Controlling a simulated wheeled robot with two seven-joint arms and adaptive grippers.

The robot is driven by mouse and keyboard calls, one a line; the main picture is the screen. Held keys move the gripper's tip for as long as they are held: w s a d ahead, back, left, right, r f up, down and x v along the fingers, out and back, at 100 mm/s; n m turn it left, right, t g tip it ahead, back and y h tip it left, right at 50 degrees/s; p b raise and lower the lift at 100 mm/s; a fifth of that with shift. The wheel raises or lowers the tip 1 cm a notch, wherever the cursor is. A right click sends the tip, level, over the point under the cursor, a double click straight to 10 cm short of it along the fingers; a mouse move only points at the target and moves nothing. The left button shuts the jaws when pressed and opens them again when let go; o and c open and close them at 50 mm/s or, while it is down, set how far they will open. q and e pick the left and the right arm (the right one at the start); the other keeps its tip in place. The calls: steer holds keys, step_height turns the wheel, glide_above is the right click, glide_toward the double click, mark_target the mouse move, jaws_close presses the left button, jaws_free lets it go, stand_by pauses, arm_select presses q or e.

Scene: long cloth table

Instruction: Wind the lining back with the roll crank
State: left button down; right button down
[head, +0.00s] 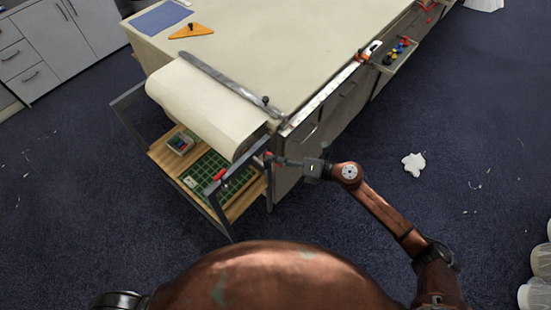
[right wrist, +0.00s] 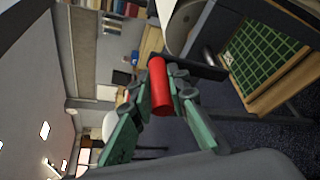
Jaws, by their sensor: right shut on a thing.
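The lining (head: 205,112) is a wide cream roll at the near end of the long table (head: 285,45). The roll crank's red handle (right wrist: 160,87) is a short cylinder between the fingers of my right gripper (right wrist: 163,92) in the right wrist view. In the head view my right gripper (head: 274,160) is at the right end of the roll, shut on this handle, which is mostly hidden there. The crank's arm is hard to make out. My left gripper is out of view.
A metal bar (head: 225,82) lies across the table by the roll. A shelf under the roll holds a green gridded mat (head: 205,177), with a red piece (head: 220,174) above it. An orange triangle (head: 191,31) and blue cloth (head: 160,18) lie at the far left. White scrap (head: 413,164) lies on the floor.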

steer(key=c, duration=1.8)
jaws_free()
steer(key=shift+c, duration=0.2)
steer(key=v, duration=1.2)
